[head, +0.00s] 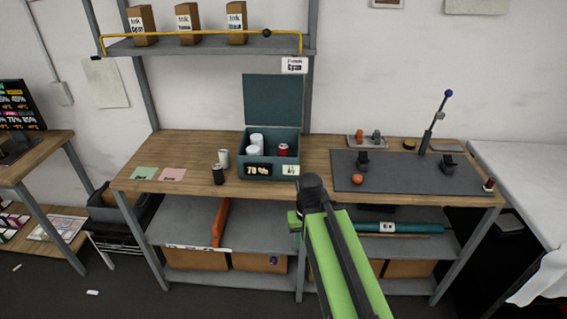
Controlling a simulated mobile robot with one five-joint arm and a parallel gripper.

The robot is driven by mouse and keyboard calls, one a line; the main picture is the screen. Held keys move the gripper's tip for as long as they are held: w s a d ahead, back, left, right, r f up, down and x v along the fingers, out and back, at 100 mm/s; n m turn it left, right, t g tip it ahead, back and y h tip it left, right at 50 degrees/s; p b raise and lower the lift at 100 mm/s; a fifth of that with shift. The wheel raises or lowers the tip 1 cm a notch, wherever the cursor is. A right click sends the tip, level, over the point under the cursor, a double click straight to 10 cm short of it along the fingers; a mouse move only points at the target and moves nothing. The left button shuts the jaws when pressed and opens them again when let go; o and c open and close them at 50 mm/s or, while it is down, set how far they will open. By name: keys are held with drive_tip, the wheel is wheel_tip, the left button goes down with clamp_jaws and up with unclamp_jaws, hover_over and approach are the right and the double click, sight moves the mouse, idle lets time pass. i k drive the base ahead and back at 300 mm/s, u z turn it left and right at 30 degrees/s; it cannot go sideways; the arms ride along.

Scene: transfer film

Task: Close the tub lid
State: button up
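The dark teal tub (268,172) stands on the wooden workbench, left of the grey mat. Its lid (273,99) is open and stands upright at the tub's back edge. White rolls (256,144) and a red-topped can (283,150) are inside the tub. Labels are on its front, one reading 70 %. My arm, green and black, rises from the bottom of the view. Its dark end (312,187) is in front of and to the right of the tub, apart from the lid. The gripper's fingers cannot be made out.
A white can (223,159) and a black can (218,175) stand left of the tub. The grey mat (400,182) on the right carries black holders, an orange ball and a tall lever (434,125). A shelf (205,45) with a yellow rail hangs above left.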

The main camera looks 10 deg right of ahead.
sight(269, 100)
drive_tip(key=u, duration=0.2)
drive_tip(key=i, duration=0.9)
drive_tip(key=u, duration=2.25)
drive_tip(key=k, duration=1.1)
drive_tip(key=z, duration=0.9)
drive_tip(key=i, duration=1.05)
drive_tip(key=z, duration=0.05)
